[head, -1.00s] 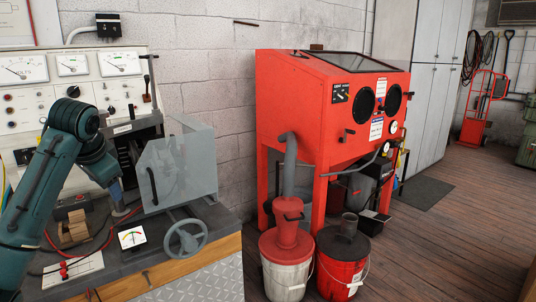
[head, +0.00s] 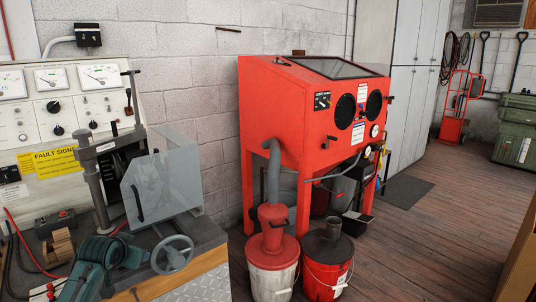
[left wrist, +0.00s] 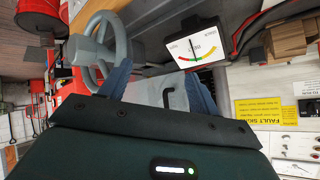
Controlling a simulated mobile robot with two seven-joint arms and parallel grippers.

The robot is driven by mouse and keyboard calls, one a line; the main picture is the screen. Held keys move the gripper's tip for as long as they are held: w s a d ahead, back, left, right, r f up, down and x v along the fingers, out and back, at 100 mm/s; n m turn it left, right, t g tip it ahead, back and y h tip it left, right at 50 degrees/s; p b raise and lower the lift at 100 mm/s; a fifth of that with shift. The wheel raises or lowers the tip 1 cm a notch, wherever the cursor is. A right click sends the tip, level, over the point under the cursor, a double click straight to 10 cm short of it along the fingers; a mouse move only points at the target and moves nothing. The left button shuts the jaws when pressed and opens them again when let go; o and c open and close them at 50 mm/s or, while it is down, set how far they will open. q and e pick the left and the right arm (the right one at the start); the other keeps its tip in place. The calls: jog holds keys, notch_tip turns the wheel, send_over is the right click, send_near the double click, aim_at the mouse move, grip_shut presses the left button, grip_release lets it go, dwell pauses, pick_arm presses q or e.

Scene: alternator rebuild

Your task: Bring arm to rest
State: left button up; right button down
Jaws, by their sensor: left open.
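My left arm (head: 92,270), teal, lies low at the bottom left of the head view, in front of the test bench. Its jaws cannot be made out there. In the left wrist view my left gripper (left wrist: 158,82) shows two blue fingers spread apart, with nothing between them. Beyond the fingers are the clear guard (left wrist: 145,92), the grey handwheel (left wrist: 102,45) and a meter with a coloured scale (left wrist: 196,44). The guard (head: 170,180) and handwheel (head: 172,254) also show in the head view. My right arm is not in view.
The test bench has a gauge panel (head: 60,100) and wooden blocks (head: 58,246). A red blast cabinet (head: 290,110) stands right of it, with two buckets (head: 272,278) (head: 328,275) in front. The wooden floor (head: 430,235) at right is open.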

pick_arm(q)
jog(key=w+d+r+t, duration=0.1)
jog(key=w+r+t, duration=0.3)
jog(key=r+t, duration=0.45)
jog(key=s+d+f+m+g+h, duration=0.1)
jog(key=s+d+f+g+h, duration=0.1)
jog(key=s+d+f, duration=0.55)
jog(key=s+d+f+m+g+h, duration=0.1)
jog(key=s+d+f+g, duration=0.3)
jog(key=s+f, duration=0.65)
jog(key=s+d+f, duration=0.2)
jog(key=s+d, duration=0.1)
jog(key=s, duration=0.4)
jog(key=s+d+f+n+g+h, duration=0.1)
jog(key=s+d+f, duration=0.1)
jog(key=s, duration=0.5)
jog(key=s+d+f+g+h, duration=0.1)
jog(key=s+d, duration=0.3)
jog(key=s, duration=0.3)
jog(key=shift+d+f, duration=0.3)
jog(key=shift+f, duration=0.1)
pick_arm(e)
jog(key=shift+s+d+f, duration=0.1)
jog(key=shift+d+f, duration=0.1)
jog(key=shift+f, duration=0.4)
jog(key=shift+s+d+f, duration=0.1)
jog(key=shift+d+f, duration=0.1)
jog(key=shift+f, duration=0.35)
